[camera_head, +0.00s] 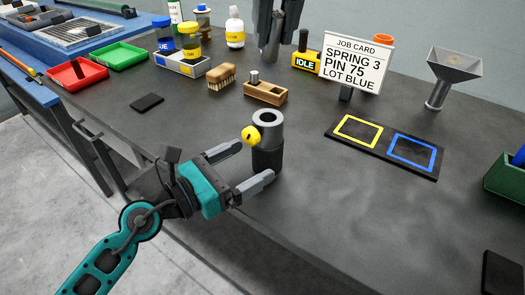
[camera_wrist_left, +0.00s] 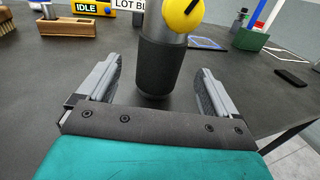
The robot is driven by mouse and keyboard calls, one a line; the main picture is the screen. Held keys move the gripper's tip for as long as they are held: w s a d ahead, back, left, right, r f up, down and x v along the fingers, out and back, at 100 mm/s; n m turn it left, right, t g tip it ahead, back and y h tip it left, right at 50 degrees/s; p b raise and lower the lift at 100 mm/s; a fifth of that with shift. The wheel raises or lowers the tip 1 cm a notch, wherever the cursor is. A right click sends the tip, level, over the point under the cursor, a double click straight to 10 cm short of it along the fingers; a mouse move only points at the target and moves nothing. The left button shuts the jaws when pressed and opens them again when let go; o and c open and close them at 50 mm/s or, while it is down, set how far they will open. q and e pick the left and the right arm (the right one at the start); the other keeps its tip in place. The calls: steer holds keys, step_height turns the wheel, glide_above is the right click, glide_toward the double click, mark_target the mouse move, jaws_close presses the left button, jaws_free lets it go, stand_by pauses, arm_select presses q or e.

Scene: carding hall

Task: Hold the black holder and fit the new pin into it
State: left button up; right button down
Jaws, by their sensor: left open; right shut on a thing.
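The black holder (camera_head: 267,160) stands upright on the table, with a black knurled lower part, a grey open-topped upper part and a yellow ball knob (camera_head: 249,134) on its side. It also shows in the left wrist view (camera_wrist_left: 160,66). My left gripper (camera_head: 256,161) is open, its fingers either side of the holder's black part, with gaps visible in the wrist view. A metal pin (camera_head: 254,78) stands in a wooden block (camera_head: 265,93).
A job card (camera_head: 353,64) reads spring 3, pin 75, lot blue. A dark mat (camera_head: 382,148) with yellow and blue squares lies right. A brush (camera_head: 221,76), bottle tray (camera_head: 182,65), IDLE box (camera_head: 306,62) and funnel (camera_head: 452,70) stand farther back.

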mark_target(255, 159)
arm_select(q)
steer(key=shift+x, duration=2.65)
steer(key=shift+c, duration=0.2)
steer(key=shift+o, duration=0.2)
steer(key=c, duration=1.3)
steer(key=shift+o, duration=0.2)
steer(key=shift+c, duration=1.2)
